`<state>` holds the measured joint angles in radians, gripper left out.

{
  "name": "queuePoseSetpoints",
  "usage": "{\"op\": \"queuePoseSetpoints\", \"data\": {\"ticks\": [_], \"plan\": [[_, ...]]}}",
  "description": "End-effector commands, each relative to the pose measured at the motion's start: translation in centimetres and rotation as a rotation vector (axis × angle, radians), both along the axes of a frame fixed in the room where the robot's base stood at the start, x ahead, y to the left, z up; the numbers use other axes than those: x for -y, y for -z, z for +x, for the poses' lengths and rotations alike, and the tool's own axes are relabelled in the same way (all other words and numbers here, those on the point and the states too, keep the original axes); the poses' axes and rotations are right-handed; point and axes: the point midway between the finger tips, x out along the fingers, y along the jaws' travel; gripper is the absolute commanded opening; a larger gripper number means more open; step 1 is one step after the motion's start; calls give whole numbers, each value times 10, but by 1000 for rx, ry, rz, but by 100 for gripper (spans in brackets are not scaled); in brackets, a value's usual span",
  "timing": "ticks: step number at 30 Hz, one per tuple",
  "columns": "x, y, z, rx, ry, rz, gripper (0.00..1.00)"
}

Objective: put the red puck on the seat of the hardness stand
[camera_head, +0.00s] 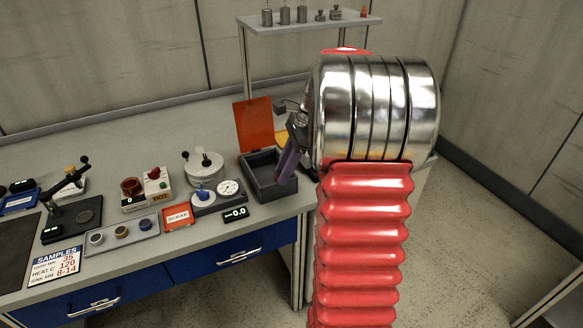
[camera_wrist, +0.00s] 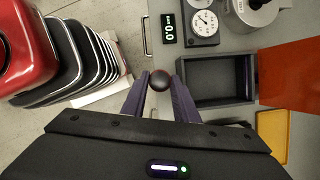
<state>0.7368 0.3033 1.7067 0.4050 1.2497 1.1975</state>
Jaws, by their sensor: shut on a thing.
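My gripper (camera_wrist: 160,88) has its two purple fingers closed on a small, dark reddish-brown round piece (camera_wrist: 160,79). I cannot tell for sure that this is the red puck. In the head view, the gripper (camera_head: 281,172) is at the grey open bin, partly behind my arm, and the held piece is not clear there. A lever stand (camera_head: 69,196) with black knobs and a dark base is at the left of the bench. It may be the hardness stand; its seat is too small to make out.
The grey bin (camera_wrist: 201,94) is beside the fingers, with an orange panel (camera_head: 254,126) behind it. A dial gauge (camera_head: 229,188), a 0.0 display (camera_head: 235,214), a scrap sign (camera_head: 177,218), a sample tray (camera_head: 113,243) and a box marked hot (camera_head: 160,197) crowd the bench to the left.

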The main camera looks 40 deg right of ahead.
Motion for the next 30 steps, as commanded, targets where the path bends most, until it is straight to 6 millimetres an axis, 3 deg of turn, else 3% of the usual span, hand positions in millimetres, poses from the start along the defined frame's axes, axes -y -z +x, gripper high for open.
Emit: {"op": "queuePoseSetpoints", "data": {"ticks": [14, 21, 30], "plan": [[-61, 18, 35, -1, -929, 2, 6], [-111, 37, 61, -2, -1395, 2, 6], [-190, 68, 90, -1, -1830, 4, 6]]}}
